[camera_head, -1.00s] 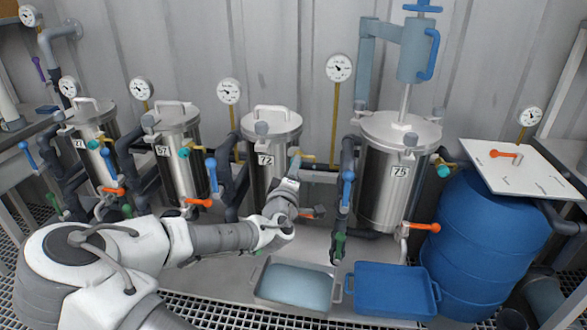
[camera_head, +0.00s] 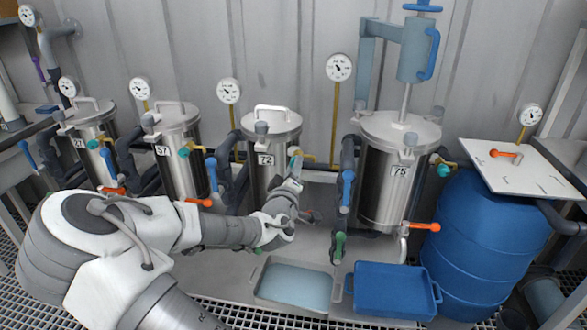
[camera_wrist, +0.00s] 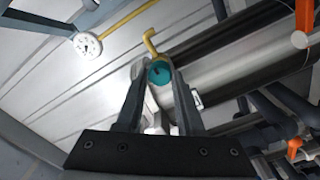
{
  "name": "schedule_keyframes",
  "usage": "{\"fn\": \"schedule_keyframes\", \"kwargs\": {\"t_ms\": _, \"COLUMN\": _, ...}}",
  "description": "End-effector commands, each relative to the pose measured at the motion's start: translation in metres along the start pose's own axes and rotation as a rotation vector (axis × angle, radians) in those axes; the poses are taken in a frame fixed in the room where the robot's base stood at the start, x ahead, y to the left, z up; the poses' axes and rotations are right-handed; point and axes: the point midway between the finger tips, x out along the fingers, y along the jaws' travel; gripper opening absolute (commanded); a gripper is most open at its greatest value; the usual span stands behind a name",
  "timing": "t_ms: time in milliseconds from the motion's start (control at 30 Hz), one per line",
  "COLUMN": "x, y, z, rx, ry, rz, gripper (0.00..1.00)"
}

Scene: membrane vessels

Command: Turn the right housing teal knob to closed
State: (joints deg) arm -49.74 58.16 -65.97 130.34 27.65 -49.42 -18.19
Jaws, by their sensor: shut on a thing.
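The steel vessel labelled 72 (camera_head: 264,180) stands in the middle of the head view. My gripper (camera_head: 294,158) is at its right side, at the teal knob on the yellow pipe there. In the wrist view my gripper (camera_wrist: 154,70) has its two fingers on either side of the round teal knob (camera_wrist: 160,73) and is shut on it. The yellow pipe (camera_wrist: 151,42) bends away behind the knob. The fingers hide the knob's sides, and its exact angle is hard to tell. Vessel 75 (camera_head: 385,195) at the right has its own teal knob (camera_head: 443,170), clear of my gripper.
Blue-handled valves (camera_head: 348,188) and orange-handled valves (camera_head: 424,227) stand out near my arm. A grey tray (camera_head: 258,272) and a blue tray (camera_head: 395,306) lie below. A blue barrel (camera_head: 485,235) with a white board stands at the right.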

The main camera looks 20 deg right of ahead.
Motion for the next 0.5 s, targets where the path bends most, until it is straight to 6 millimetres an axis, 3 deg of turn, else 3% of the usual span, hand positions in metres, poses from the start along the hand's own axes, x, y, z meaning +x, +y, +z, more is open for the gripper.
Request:
{"fn": "schedule_keyframes", "kwargs": {"t_ms": 33, "x": 0.0010, "y": 0.0024, "z": -0.0008, "rx": 0.003, "ry": 0.002, "rz": 0.005, "gripper": 0.00}}
{"fn": "schedule_keyframes", "kwargs": {"t_ms": 67, "x": 0.0010, "y": 0.0024, "z": -0.0008, "rx": 0.003, "ry": 0.002, "rz": 0.005, "gripper": 0.39}}
{"fn": "schedule_keyframes", "kwargs": {"t_ms": 200, "x": 0.0008, "y": 0.0017, "z": -0.0007, "rx": 0.002, "ry": 0.001, "rz": 0.004, "gripper": 0.64}}
{"fn": "schedule_keyframes", "kwargs": {"t_ms": 500, "x": -0.0002, "y": 0.0005, "z": -0.0003, "rx": 0.000, "ry": 0.000, "rz": 0.001, "gripper": 0.67}}
